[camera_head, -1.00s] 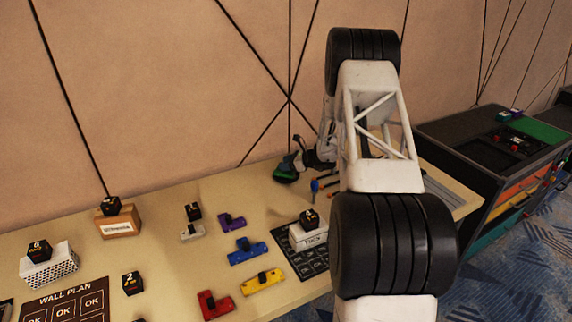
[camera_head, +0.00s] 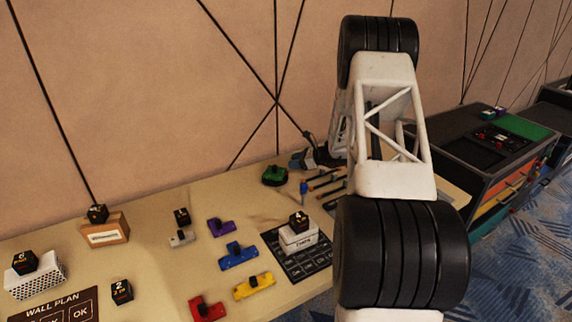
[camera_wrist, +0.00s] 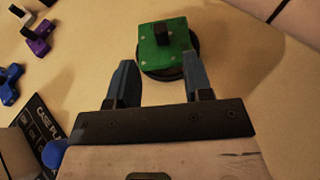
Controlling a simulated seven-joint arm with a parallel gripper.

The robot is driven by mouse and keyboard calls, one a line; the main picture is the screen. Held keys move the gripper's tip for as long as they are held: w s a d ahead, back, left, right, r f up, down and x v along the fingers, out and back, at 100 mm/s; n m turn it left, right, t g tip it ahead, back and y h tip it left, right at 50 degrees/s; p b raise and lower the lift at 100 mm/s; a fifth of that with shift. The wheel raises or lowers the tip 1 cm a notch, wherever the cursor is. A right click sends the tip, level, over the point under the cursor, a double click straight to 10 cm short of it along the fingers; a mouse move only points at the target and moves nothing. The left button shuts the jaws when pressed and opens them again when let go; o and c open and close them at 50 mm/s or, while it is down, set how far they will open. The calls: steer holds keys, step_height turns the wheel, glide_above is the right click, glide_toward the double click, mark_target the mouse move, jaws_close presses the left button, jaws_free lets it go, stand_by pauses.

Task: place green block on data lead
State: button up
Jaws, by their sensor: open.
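The green block (camera_head: 274,173) sits on a dark round base near the back of the table in the head view. In the wrist view the green block (camera_wrist: 160,47) has a dark knob on top and lies just beyond the fingertips, roughly centred between them. My gripper (camera_wrist: 160,70) is open and empty. In the head view my gripper (camera_head: 303,160) is right of the block, apart from it and partly hidden by my arm. I cannot tell which thing is the data lead; purple (camera_head: 221,228), blue (camera_head: 238,257), yellow (camera_head: 254,287), red (camera_head: 207,308) and grey (camera_head: 182,238) pieces lie left of the arm.
A dark case-plan mat (camera_head: 290,262) carries a white box (camera_head: 298,237) with a black cube. A cardboard box (camera_head: 105,230), a perforated white box (camera_head: 35,275) and a wall-plan board (camera_head: 60,308) stand left. Tools (camera_head: 325,183) lie near the block. A dark cabinet (camera_head: 490,160) is right.

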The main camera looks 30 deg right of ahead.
steer(key=shift+v, duration=1.15)
steer(key=s+a+r+n+g+h, duration=0.15)
steer(key=s+a+r+n, duration=0.25)
steer(key=s+a+r, duration=0.45)
steer(key=s+a+r+n+g, duration=0.35)
steer(key=a+r+n, duration=0.2)
steer(key=a, duration=0.55)
steer(key=s+a+r+n+g+h, duration=0.15)
steer(key=s+a+r+n, duration=0.25)
steer(key=s+a+r, duration=0.4)
steer(key=s+a+r+n+h, duration=0.1)
steer(key=s+a+n, duration=0.3)
steer(key=s, duration=0.6)
steer(key=s+a+r+n+h, duration=0.2)
steer(key=s+n, duration=0.3)
steer(key=s, duration=0.6)
steer(key=s+a+r+n+h, duration=0.2)
steer(key=s+a+n+h, duration=0.1)
steer(key=s, duration=0.7)
steer(key=a+n, duration=0.1)
steer(key=a, duration=0.1)
steer(key=shift+s+a+h, duration=0.25)
steer(key=shift+a+h, duration=0.05)
steer(key=shift+h, duration=0.1)
